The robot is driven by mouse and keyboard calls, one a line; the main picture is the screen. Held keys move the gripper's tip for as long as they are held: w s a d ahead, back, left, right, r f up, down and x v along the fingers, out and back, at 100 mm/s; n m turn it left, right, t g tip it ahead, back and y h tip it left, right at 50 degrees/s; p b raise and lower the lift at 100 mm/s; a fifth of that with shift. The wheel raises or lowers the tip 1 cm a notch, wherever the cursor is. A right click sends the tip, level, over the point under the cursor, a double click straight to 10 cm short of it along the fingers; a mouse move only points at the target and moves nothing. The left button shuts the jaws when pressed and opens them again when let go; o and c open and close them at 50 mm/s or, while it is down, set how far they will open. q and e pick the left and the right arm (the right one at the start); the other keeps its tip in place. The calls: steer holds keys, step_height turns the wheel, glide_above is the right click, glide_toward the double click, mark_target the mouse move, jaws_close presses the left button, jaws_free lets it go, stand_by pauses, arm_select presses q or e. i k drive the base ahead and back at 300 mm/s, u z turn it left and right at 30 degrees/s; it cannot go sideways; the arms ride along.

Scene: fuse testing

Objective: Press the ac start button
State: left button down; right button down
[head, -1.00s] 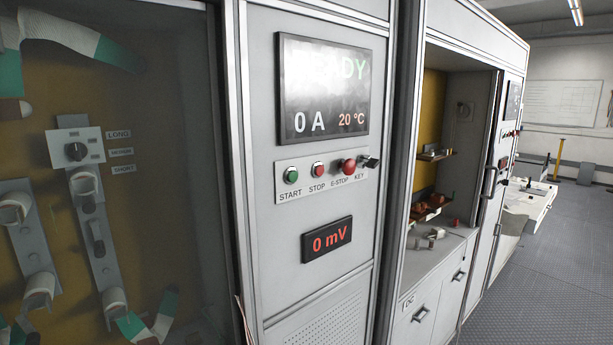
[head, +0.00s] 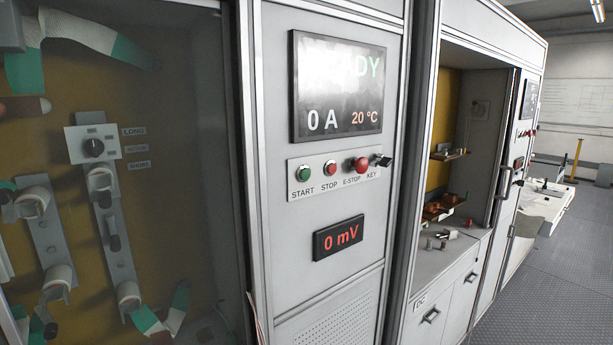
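The green START button (head: 304,173) is at the left end of a light control plate (head: 318,191) on the grey cabinet front (head: 285,262). To its right are the red STOP button (head: 330,169), the larger red E-STOP knob (head: 359,165) and a black key switch (head: 383,160). Above is a screen (head: 340,87) reading 0 A and 20 °C, with a partly washed-out green word ending in "DY". Below is a red display (head: 338,237) reading 0 mV. Neither of my grippers shows in the head view.
At left, a dark glazed compartment (head: 190,120) holds a rotary switch (head: 94,147) and clamps. At right, an open bay (head: 445,110) has shelves with small parts above drawers (head: 432,315). Clear floor (head: 560,290) lies at the far right.

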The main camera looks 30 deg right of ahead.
mark_target(305, 174)
steer(key=u, duration=2)
steer(key=i, duration=0.55)
steer(key=z, duration=2.4)
